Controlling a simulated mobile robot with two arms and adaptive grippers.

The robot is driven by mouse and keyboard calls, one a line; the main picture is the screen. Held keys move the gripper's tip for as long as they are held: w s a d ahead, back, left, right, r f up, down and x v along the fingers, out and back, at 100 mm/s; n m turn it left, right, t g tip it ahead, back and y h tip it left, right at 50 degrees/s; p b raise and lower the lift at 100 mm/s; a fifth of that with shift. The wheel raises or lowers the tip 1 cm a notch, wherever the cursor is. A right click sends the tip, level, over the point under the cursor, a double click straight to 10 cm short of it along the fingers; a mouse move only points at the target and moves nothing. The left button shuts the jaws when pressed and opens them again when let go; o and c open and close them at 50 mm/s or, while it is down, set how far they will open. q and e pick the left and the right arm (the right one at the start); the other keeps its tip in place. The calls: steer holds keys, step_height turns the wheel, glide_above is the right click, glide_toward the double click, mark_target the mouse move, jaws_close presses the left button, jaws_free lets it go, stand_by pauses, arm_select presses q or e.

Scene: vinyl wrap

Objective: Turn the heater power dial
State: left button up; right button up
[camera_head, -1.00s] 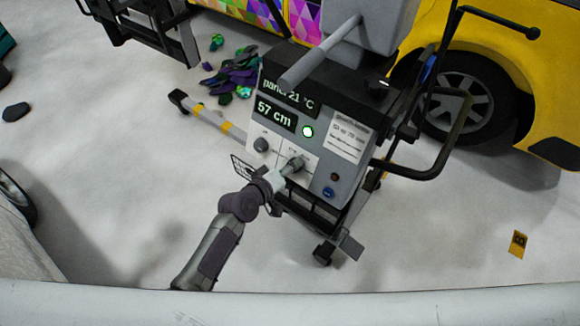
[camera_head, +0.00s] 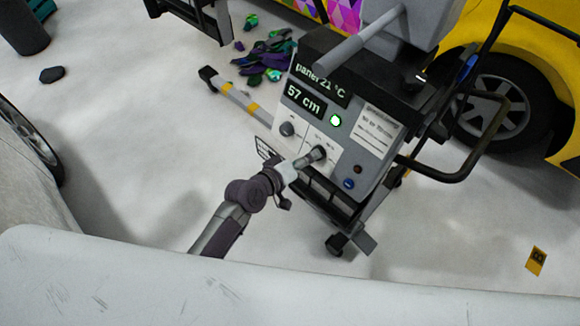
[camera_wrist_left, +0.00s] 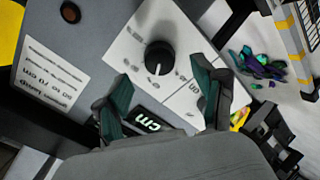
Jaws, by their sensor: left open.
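The heater's grey control panel (camera_head: 345,120) faces me in the head view, with lit readouts "panel 21 °C" and "57 cm". A white plate on it carries a dark left dial (camera_head: 287,129) and a right dial, seen in the wrist view as a black round knob (camera_wrist_left: 158,57) with a white pointer mark. My left gripper (camera_head: 308,158) is at the right dial. In the wrist view its dark green fingers (camera_wrist_left: 160,75) are open, one on each side of the knob, with visible gaps. The dial lettering is too small to read. My right gripper is not visible.
A yellow vehicle (camera_head: 540,60) stands behind the heater cart. A black tubular handle (camera_head: 470,165) juts out at the cart's right. Crumpled wrap scraps (camera_head: 265,60) lie on the floor behind left. A white curved surface (camera_head: 250,285) fills the foreground. Open floor lies left of the cart.

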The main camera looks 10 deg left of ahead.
arm_select(q)
steer(key=v, duration=0.8)
